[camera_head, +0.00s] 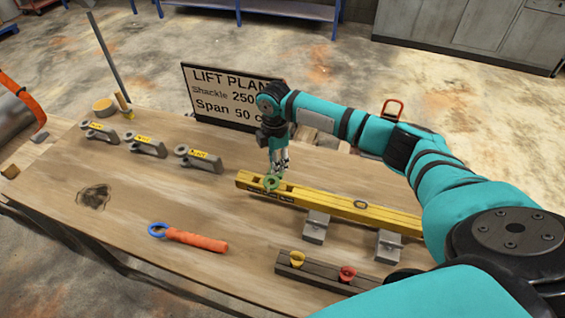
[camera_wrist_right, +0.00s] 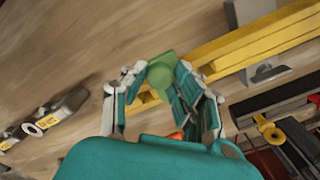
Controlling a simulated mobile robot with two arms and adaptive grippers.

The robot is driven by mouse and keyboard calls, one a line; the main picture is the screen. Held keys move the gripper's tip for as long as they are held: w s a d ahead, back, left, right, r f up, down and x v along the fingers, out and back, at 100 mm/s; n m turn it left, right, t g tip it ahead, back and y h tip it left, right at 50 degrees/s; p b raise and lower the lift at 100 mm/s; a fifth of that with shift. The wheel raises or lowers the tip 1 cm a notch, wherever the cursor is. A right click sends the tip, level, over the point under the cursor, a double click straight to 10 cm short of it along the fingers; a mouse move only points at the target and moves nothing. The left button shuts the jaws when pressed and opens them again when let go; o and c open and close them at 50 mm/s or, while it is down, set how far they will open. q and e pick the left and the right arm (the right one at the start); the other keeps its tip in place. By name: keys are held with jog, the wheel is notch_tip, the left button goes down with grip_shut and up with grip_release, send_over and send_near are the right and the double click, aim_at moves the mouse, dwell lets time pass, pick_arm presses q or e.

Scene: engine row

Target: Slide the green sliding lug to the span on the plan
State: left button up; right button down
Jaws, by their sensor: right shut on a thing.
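The green sliding lug (camera_head: 272,182) sits on the yellow beam (camera_head: 340,203) near the beam's left end. My right gripper (camera_head: 277,172) reaches down from above and is shut on the lug. In the right wrist view the green lug (camera_wrist_right: 161,70) shows between the fingers (camera_wrist_right: 160,90), with the yellow beam (camera_wrist_right: 250,45) running to the upper right. The plan board (camera_head: 225,95) stands behind the table and reads "LIFT PLAN", "Shackle 250" and "Span 50 c", its right part hidden by my right arm. My left gripper is not in view.
Grey brackets (camera_head: 317,227) support the beam. Several grey lugs with yellow labels (camera_head: 150,146) stand at the left. An orange-handled tool with a blue ring (camera_head: 195,239) lies in front. A dark rack (camera_head: 325,273) holds yellow and red pieces. The wood between is clear.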

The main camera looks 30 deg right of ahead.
jog(key=c, duration=1)
grip_release()
jog(key=shift+s+d, duration=0.15)
notch_tip(320, 180, up, 12)
jog(key=shift+r, duration=0.1)
